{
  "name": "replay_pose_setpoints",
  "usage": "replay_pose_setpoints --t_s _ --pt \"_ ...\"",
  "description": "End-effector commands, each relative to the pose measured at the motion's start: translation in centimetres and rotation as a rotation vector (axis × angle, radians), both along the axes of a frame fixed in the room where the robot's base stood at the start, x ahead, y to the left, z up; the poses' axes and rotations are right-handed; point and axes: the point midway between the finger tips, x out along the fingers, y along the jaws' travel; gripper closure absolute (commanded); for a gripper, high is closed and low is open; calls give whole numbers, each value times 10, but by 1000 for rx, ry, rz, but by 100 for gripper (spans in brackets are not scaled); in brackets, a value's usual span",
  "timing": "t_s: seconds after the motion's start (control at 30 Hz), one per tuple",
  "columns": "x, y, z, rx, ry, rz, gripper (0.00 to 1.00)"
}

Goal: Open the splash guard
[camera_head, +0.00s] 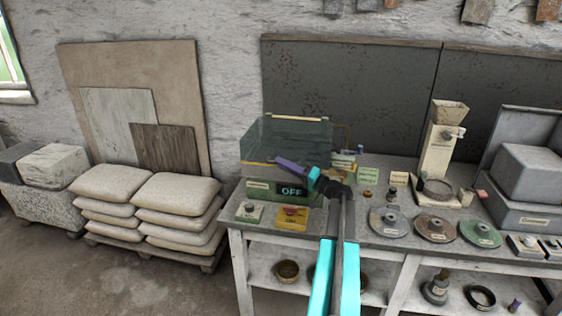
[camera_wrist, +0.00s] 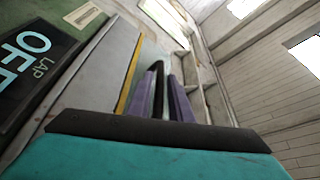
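The splash guard (camera_head: 310,136) is a clear greenish box-shaped cover standing over the lap machine, with a pale strip (camera_head: 297,118) along its top edge. It appears lowered. The machine's front panel (camera_head: 258,187) carries a dark display (camera_head: 291,190) reading OFF; the wrist view shows it as LAP OFF (camera_wrist: 28,62). My gripper (camera_head: 278,161) has purple fingers, which overlap the lower front of the guard in the head view. In the wrist view my gripper (camera_wrist: 164,80) shows a gap between its fingers, with a dark curved shape in line with it. Contact with the guard cannot be told.
Round discs (camera_head: 437,228) and a hopper device (camera_head: 438,145) stand to the right. Stacked sacks (camera_head: 145,205) are on the left floor.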

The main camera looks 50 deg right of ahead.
Motion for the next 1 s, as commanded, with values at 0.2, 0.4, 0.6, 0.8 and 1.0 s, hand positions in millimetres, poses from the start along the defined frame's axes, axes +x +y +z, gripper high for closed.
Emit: replay_pose_setpoints --t_s 0.2,0.4,0.6,0.8,1.0 --pt "12 3 3 0 0 0 82" --pt "13 3 2 0 0 -1 82" --pt "12 3 2 0 0 -1 98" --pt "12 2 3 0 0 -1 100" --pt "10 1 5 3 3 -4 100"
